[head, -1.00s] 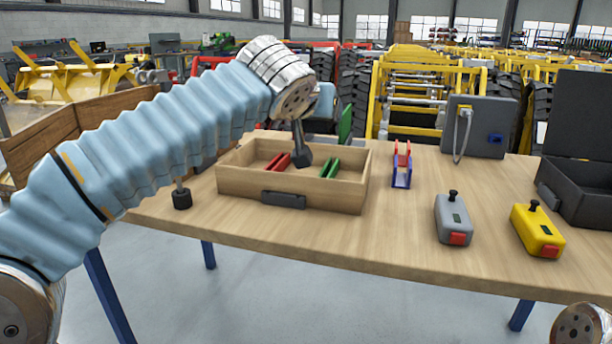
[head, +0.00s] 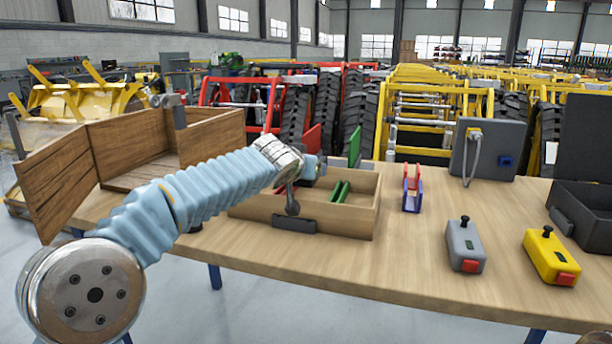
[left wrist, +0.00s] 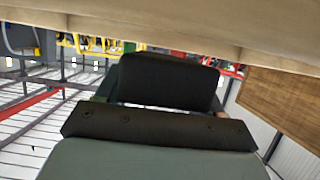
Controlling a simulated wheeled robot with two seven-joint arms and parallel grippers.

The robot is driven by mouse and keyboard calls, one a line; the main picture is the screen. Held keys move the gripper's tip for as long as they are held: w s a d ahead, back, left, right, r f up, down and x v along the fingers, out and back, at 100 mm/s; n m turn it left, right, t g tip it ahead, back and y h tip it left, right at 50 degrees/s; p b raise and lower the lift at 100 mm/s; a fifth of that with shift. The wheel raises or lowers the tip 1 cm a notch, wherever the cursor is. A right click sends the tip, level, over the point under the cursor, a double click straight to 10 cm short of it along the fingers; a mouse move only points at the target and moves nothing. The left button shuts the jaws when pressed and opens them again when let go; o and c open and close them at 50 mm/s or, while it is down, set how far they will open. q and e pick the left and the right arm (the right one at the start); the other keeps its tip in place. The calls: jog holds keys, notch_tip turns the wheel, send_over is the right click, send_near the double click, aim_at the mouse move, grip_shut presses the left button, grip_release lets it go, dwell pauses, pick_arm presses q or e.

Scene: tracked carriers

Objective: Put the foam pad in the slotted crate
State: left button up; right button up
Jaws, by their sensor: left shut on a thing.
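The pale wooden crate (head: 340,219) with green strip pairs inside stands on the table; I take it as the slotted crate. In the left wrist view a dark grey block (left wrist: 168,80) sits beyond the dark screwed bar of my gripper. I take it as the foam pad, with my left gripper shut on it. In the head view I cannot make the pad out clearly. My right gripper is out of view.
A brown plank crate (head: 140,145) stands at the left. A red-and-blue bracket (head: 411,190), a grey box (head: 464,246), a yellow box (head: 551,257) and a black case (head: 585,215) stand to the right. The table (head: 400,280) is bare in front.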

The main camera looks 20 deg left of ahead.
pick_arm(q)
jog(key=shift+f, duration=0.7)
jog(key=shift+f, duration=0.1)
jog(key=shift+f+b, duration=0.55)
jog(key=shift+b, duration=0.35)
jog(key=o, duration=1)
